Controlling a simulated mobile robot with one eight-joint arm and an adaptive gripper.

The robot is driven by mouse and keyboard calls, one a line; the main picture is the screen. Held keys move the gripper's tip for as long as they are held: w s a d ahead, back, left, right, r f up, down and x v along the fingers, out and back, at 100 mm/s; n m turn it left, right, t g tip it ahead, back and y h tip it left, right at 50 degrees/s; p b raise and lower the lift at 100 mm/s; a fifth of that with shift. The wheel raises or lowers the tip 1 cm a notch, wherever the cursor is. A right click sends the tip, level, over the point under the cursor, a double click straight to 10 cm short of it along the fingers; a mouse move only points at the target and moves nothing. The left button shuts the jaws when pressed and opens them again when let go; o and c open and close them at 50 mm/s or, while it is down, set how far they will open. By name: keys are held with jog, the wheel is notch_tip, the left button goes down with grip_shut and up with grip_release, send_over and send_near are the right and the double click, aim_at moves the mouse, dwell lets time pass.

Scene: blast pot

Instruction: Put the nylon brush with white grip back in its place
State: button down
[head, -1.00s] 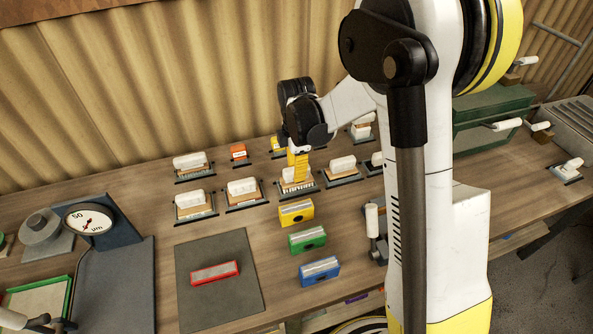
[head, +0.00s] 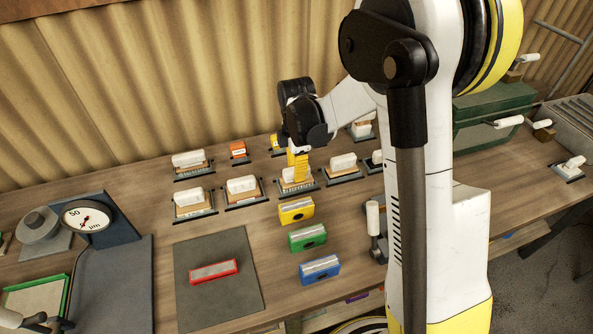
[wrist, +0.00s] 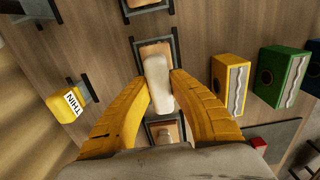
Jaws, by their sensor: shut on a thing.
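My gripper (head: 298,168) reaches down over the front row of brushes. It is shut on the white grip of a brush (head: 287,175). In the wrist view, my yellow fingers (wrist: 160,82) press on both sides of this white grip (wrist: 157,88). Its wooden block (wrist: 153,51) shows within the outline of a black frame holder (wrist: 136,62). I cannot tell whether the block rests in the holder or hangs just above it. The bristles are mostly hidden, so their material cannot be told.
Similar white-grip brushes stand in holders on the left (head: 242,185) and right (head: 342,162). Yellow (head: 296,211), green (head: 308,239) and blue (head: 320,269) boxes stand in front. A red-edged block (head: 214,271) lies on a grey mat (head: 245,300). A dial gauge (head: 86,216) stands left.

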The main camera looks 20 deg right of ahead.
jog(key=c, duration=1.2)
grip_release()
jog(key=shift+f, duration=0.1)
jog(key=shift+c, duration=0.2)
notch_tip(320, 180, up, 12)
